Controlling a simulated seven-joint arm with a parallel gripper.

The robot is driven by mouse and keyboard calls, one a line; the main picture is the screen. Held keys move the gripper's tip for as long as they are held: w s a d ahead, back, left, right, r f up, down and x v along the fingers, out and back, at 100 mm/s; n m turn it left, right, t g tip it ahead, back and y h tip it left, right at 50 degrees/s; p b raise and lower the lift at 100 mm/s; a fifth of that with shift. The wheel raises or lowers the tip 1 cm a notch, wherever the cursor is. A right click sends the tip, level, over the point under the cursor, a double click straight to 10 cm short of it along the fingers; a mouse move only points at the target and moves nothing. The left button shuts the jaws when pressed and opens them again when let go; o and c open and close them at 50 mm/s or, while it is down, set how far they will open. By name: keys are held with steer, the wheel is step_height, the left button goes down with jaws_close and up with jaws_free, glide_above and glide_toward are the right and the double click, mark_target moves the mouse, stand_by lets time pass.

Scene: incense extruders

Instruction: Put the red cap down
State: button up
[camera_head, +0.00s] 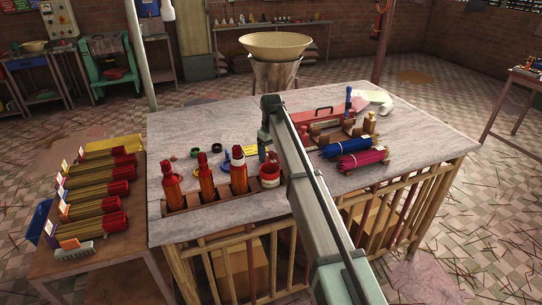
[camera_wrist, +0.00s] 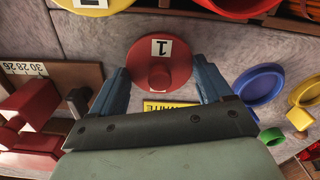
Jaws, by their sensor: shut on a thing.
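In the head view my gripper (camera_head: 263,152) points down over the middle of the stone-topped table (camera_head: 225,215), just behind a red tub with a pale inside (camera_head: 270,182). I cannot make out the cap in the head view. A yellow label reading WHITE (camera_wrist: 168,106) shows below the cap in the wrist view.
Three orange-red extruders (camera_head: 206,182) stand in a wooden rack left of my gripper. A blue cap (camera_wrist: 260,84), a yellow cap (camera_wrist: 302,92) and a green ring (camera_wrist: 271,138) are nearby.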

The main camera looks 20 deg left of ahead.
mark_target(272, 152)
steer(key=shift+f, duration=0.6)
steer(key=shift+f, duration=0.15)
steer(key=o, duration=0.9)
steer(key=shift+o, duration=0.2)
step_height(272, 152, up, 12)
steer(key=shift+r, duration=0.2)
steer(key=shift+d, duration=0.1)
